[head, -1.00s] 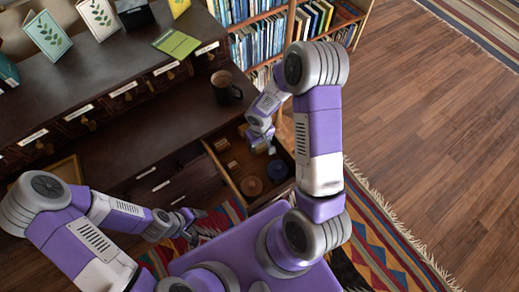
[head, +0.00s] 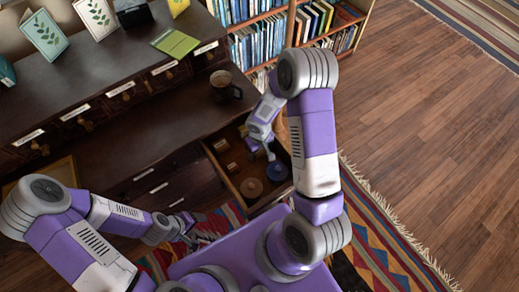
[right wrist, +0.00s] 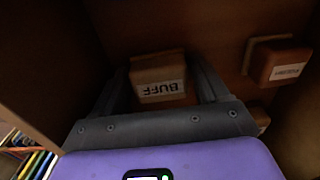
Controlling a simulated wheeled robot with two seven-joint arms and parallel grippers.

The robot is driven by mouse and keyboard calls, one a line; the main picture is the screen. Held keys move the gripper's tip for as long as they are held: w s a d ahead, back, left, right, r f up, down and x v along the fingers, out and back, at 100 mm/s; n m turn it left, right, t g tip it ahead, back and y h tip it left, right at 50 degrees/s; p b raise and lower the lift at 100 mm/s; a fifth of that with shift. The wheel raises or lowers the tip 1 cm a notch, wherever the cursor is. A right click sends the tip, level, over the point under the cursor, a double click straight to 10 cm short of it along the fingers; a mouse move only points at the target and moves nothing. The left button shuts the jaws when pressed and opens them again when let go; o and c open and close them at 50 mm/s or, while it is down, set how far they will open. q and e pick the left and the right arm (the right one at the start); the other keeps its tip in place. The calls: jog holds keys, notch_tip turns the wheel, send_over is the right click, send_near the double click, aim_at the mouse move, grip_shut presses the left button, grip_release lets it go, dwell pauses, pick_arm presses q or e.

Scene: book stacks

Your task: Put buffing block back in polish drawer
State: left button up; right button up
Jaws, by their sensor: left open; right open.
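The buffing block (right wrist: 160,92), a small tan block with a white BUFF label, is in the right wrist view. It sits on the wooden floor of the open polish drawer (head: 247,206), between the spread fingers of my right gripper (right wrist: 160,72). The fingers are open, one on each side of the block, and no firm grip shows. In the head view my right gripper (head: 262,154) reaches down into the drawer; I cannot tell the block apart there. My left gripper (head: 195,228) is open and empty, low in front of the cabinet above the rug.
A reddish labelled block (right wrist: 284,66) lies right of the buffing block. The drawer also holds small blocks (head: 222,146), a brown round item (head: 251,187) and a blue one (head: 277,171). A dark mug (head: 224,88) stands on the desk above. A bookshelf (head: 262,40) stands behind.

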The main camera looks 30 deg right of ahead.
notch_tip(320, 180, up, 12)
jog(key=p, duration=0.5)
jog(key=shift+r, duration=0.2)
